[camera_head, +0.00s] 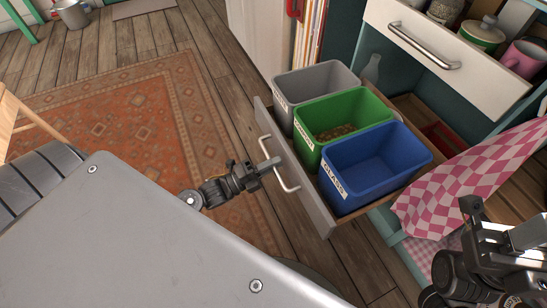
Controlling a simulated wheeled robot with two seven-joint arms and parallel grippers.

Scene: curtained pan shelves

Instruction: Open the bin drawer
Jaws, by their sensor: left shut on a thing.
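The bin drawer (300,181) is pulled out from the cabinet. Its interior shows, with a grey bin (313,78), a green bin (349,107) and a blue bin (374,165) standing in a row. The metal drawer handle (291,187) is on its front panel. My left gripper (270,165) is at this handle, shut on it, with the jaws partly covering it. My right gripper (484,232) is at the lower right, apart from the drawer; its jaw opening is unclear.
Above, a white drawer (455,50) with a metal handle holds jars and a pink mug (523,59). A pink checkered cloth (470,185) hangs right of the bins. A patterned rug (125,130) covers the wooden floor at left.

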